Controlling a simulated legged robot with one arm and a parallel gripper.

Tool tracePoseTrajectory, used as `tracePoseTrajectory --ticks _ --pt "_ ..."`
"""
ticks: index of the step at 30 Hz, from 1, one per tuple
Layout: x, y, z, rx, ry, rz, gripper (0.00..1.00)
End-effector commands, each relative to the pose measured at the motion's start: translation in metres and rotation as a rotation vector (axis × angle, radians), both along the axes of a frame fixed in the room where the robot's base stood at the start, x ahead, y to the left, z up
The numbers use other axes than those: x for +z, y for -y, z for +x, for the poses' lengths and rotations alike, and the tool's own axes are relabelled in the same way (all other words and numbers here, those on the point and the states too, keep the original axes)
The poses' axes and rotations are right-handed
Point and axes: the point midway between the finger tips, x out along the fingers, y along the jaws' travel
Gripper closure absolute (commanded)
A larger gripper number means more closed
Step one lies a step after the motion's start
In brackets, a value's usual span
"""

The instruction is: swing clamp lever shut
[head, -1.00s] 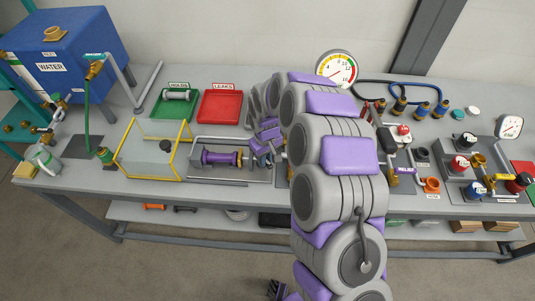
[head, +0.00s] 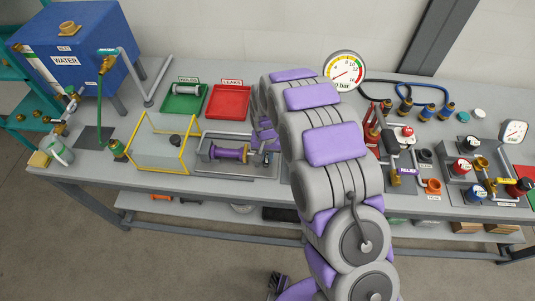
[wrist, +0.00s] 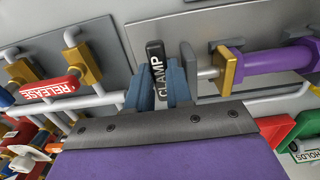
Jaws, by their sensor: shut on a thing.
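The black clamp lever (wrist: 155,52), lettered CLAMP, stands between my fingers in the wrist view. My gripper (wrist: 158,88) is shut on it with blue-grey fingertips on either side. A grey clamp plate (wrist: 189,68) and a rod sit just right of the lever. The rod reaches the brass end of a purple spool (wrist: 280,62). In the head view the purple spool (head: 229,153) lies in a low grey frame. My arm hides the lever and most of my gripper there.
A red RELEASE handle (wrist: 50,90) on brass pipework is left of the lever. A yellow-edged clear guard (head: 160,143) stands left of the spool. The green HOLDS tray (head: 185,104) and red LEAKS tray (head: 229,102) lie behind. A pressure gauge (head: 344,71) stands beyond my arm.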

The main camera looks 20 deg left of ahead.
Motion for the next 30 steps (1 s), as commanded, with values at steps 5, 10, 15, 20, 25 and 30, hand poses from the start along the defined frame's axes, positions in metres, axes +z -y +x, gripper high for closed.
tracePoseTrajectory --ticks 5,10,15,20,25,30 --pt "0.0028 -0.0026 0.0043 -0.013 0.012 0.008 1.00" --pt "0.0029 -0.0026 0.0044 -0.014 0.013 0.008 1.00" --pt "0.0031 -0.0027 0.0046 -0.013 0.013 0.009 0.76" --pt "0.0024 -0.0019 0.0022 -0.012 0.009 0.006 0.61" --pt "0.0025 -0.0006 -0.0002 -0.012 0.006 0.005 0.54" --pt "0.0022 -0.0006 -0.0018 -0.011 0.004 0.003 0.54"
